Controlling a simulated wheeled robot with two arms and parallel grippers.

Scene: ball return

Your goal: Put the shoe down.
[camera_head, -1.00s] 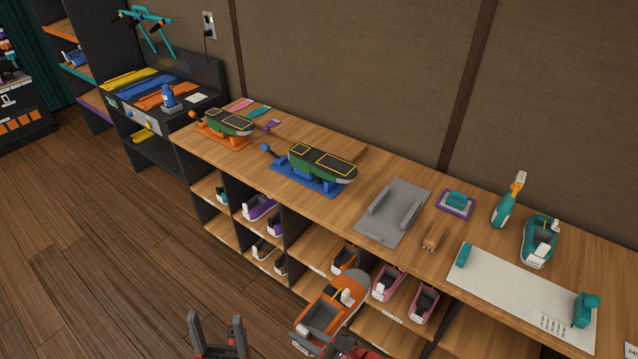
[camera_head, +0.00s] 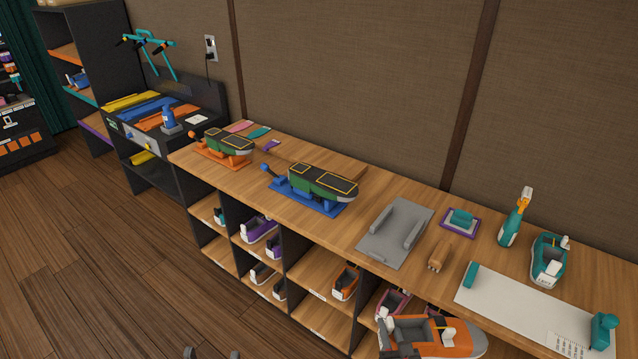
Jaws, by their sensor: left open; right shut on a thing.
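The large orange shoe (camera_head: 450,338) with a grey inside is at the bottom edge of the head view, in front of the shelf unit. Its toe points right. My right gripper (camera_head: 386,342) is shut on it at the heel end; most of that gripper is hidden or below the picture. My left gripper (camera_head: 212,353) shows only its fingertips at the bottom edge, apart and empty, over the floor.
The wooden counter (camera_head: 405,188) holds a grey tray (camera_head: 392,236), a brown block (camera_head: 438,256), a white mat (camera_head: 530,305), a teal shoe (camera_head: 548,262), a teal bottle (camera_head: 512,225) and two green-and-black devices on stands. Smaller shoes sit in the cubbies below, including pink ones behind the orange shoe.

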